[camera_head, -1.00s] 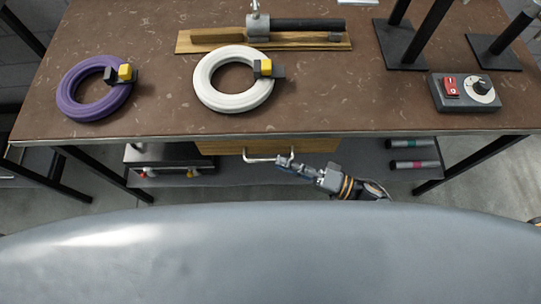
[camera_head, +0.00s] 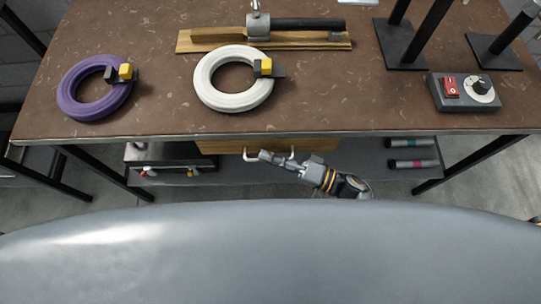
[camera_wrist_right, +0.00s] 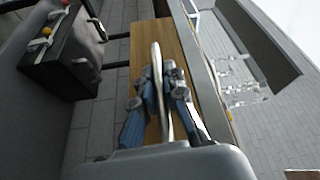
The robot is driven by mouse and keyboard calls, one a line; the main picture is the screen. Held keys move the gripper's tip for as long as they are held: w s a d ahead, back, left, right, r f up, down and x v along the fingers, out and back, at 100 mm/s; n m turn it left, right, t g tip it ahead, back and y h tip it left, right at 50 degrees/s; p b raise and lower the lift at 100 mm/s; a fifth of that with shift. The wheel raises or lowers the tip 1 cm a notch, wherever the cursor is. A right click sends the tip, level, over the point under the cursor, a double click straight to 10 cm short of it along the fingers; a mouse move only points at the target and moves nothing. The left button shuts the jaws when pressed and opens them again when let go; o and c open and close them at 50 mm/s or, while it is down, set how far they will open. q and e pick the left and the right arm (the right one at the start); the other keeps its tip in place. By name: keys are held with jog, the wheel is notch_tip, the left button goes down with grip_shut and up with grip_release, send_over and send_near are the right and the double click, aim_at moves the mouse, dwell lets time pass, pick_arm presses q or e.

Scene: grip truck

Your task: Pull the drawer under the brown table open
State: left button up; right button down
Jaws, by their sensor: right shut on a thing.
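The brown table (camera_head: 330,100) fills the upper part of the head view. The wooden drawer (camera_head: 318,144) sits under its front edge and looks shut. Its pale bar handle (camera_head: 250,157) sticks out from the front. My right gripper (camera_head: 266,156) is at the handle and partly covers it. In the right wrist view the wooden drawer front (camera_wrist_right: 146,45) is ahead, and the handle (camera_wrist_right: 157,65) runs between the fingers of my right gripper (camera_wrist_right: 160,85), which are shut on it. My left gripper is not in view.
On the table lie a purple ring (camera_head: 68,100), a white ring (camera_head: 212,92) and a grey control box (camera_head: 455,103). Below is a shelf with a dark case (camera_head: 170,155) and tubes (camera_head: 412,164). Table legs (camera_head: 452,168) stand at the sides.

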jog(key=shift+s, duration=0.1)
jog(key=s+p, duration=0.6)
jog(key=s, duration=1.7)
jog(key=shift+s+p, duration=0.3)
jog(key=c, duration=1.4)
grip_release()
jog(key=v, duration=1.2)
